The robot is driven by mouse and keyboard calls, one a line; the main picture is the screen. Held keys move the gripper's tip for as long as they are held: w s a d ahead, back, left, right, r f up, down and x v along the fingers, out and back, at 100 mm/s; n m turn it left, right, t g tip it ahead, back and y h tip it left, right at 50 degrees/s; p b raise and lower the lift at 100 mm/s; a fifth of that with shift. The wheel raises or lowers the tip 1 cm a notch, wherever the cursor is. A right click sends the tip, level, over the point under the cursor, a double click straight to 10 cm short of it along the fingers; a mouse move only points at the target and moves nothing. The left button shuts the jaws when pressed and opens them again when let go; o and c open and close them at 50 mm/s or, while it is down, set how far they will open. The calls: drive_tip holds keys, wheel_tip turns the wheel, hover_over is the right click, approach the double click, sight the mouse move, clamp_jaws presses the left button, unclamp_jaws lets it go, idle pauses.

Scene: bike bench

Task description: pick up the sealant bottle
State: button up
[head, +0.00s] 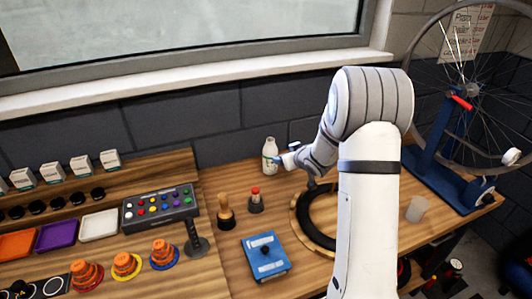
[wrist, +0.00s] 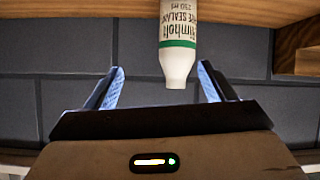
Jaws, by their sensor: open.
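The sealant bottle (head: 270,156) is white with a green band and a narrowed top. It stands upright on the wooden bench near the back wall in the head view. In the wrist view the bottle (wrist: 179,45) appears upside down, with its tip pointing down between my fingers and its far end cut off by the top edge. My gripper (wrist: 160,85) is open, with one blue-padded finger on each side of the bottle's tip and a gap on both sides. In the head view my gripper (head: 287,160) is just right of the bottle.
A red-topped stand (head: 255,200), a wooden-handled tool (head: 226,212) and a blue box (head: 265,257) stand in front of the bottle. A black tyre ring (head: 305,222) lies beside my arm. A button panel (head: 160,209) is at left. The dark block wall (head: 215,135) is close behind.

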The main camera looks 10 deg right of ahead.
sight(270, 157)
drive_tip(key=f+y, duration=0.1)
drive_tip(key=w+a+f+y, duration=0.1)
drive_tip(key=f, duration=0.1)
drive_tip(key=w+a+f+n+y+p, duration=0.1)
drive_tip(key=shift+w+f, duration=0.15)
drive_tip(key=shift+f, duration=0.1)
drive_tip(key=shift+w+a+f+t+y+p, duration=0.15)
drive_tip(key=shift+w+a+f, duration=0.15)
drive_tip(key=shift+w, duration=0.2)
drive_tip(key=shift+w+a+f+t+y+p, duration=0.15)
drive_tip(key=shift+w+a, duration=0.1)
drive_tip(key=shift+w, duration=0.25)
drive_tip(key=shift+p+x, duration=1.05)
drive_tip(key=shift+x, duration=1.6)
drive_tip(key=shift+w+d, duration=0.1)
drive_tip(key=shift+d, duration=0.05)
drive_tip(key=shift+c, duration=0.2)
drive_tip(key=c, duration=1)
drive_tip(key=shift+c, duration=0.7)
drive_tip(key=shift+r, duration=0.2)
